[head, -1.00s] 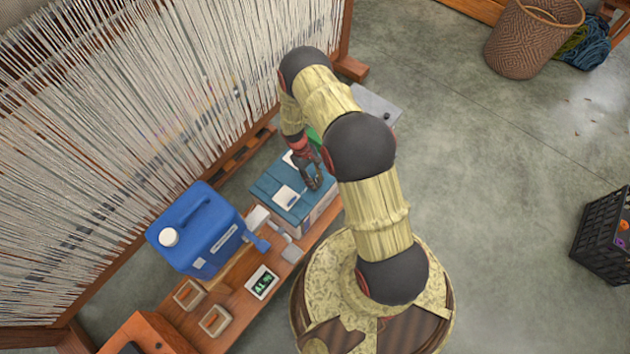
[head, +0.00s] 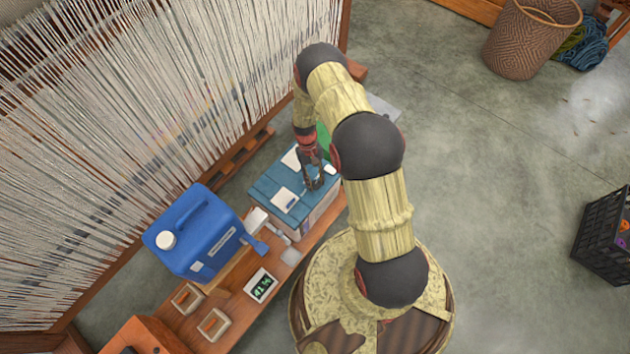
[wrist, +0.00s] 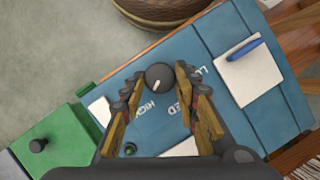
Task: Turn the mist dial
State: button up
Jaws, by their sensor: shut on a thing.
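The mist dial (wrist: 159,76) is a dark round knob with a white pointer line, on top of a blue box (wrist: 170,60). The lettering near it in the wrist view is partly covered; "HIGH" is readable. My gripper (wrist: 158,75) is shut on the dial, with a fingertip on either side of it. In the head view, my gripper (head: 314,184) reaches down to the right part of the blue box's top (head: 265,188), and the dial is largely hidden there by the fingers.
A blue jug (head: 198,240) stands left of the box. A small display (head: 261,286) reading about 41 % and two wooden frames lie on the bench (head: 240,310). A green block (wrist: 60,140) is beside the box. A loom with pale threads (head: 120,130) stands behind.

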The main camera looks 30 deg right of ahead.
jog(key=o, duration=1.2)
jog(key=shift+c, duration=0.2)
jog(key=v, duration=1.2)
